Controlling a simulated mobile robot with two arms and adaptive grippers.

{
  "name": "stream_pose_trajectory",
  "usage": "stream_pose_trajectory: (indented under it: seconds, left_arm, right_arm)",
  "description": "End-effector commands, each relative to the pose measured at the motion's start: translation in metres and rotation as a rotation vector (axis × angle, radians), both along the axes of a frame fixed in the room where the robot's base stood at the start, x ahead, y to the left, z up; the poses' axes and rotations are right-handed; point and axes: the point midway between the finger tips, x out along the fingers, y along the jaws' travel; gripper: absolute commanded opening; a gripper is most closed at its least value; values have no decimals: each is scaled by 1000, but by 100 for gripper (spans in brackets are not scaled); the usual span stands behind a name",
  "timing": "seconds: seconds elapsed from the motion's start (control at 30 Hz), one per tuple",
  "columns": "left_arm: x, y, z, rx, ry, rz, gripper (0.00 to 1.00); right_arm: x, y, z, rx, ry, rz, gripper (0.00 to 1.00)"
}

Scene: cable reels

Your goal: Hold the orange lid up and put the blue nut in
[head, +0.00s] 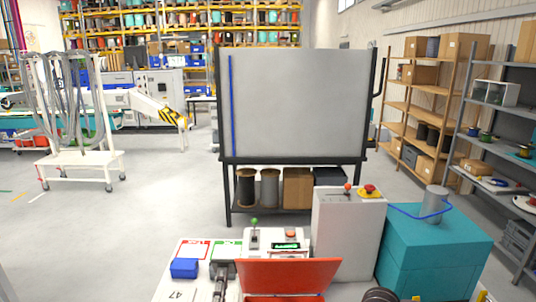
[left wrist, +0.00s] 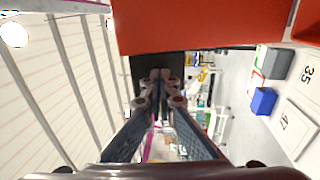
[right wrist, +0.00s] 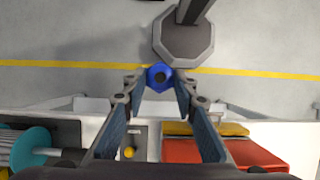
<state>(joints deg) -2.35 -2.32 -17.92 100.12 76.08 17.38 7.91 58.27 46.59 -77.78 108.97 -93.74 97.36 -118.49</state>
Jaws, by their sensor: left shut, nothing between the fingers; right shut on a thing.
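The orange lid (head: 290,276) stands tilted up at the bottom middle of the head view. It also fills the top of the left wrist view (left wrist: 200,25). My left gripper (head: 222,268) is shut and empty, beside the lid's left edge. In the left wrist view its fingertips (left wrist: 160,84) meet just under the lid; I cannot tell whether they touch it. The blue nut (right wrist: 159,77) is between the fingertips of my right gripper (right wrist: 159,82), which is shut on it. An orange surface (right wrist: 195,151) lies at lower right in the right wrist view.
A blue block (head: 184,268) lies on the white table left of the lid. A small control box (head: 275,242) with a green-topped lever stands behind the lid. A grey cabinet (head: 347,235) and a teal box (head: 432,255) stand to the right.

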Motion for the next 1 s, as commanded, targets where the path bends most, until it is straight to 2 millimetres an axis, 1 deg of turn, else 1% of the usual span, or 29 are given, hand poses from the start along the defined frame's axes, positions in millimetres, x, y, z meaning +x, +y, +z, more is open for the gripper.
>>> stream_pose_trajectory:
  seconds: [0.43,0.57,0.67,0.83,1.0]
  left_arm:
    - [0,0,1,0,-2,0,0]
    - [0,0,1,0,-2,0,0]
    - [0,0,1,0,-2,0,0]
    - [0,0,1,0,-2,0,0]
    - [0,0,1,0,-1,0,0]
  right_arm:
    - [0,0,0,0,0,-2,17]
    - [8,5,-2,0,0,-71,17]
    - [24,15,-4,2,2,-223,17]
    - [65,39,-6,4,5,-618,17]
    - [104,60,-4,6,7,-999,17]
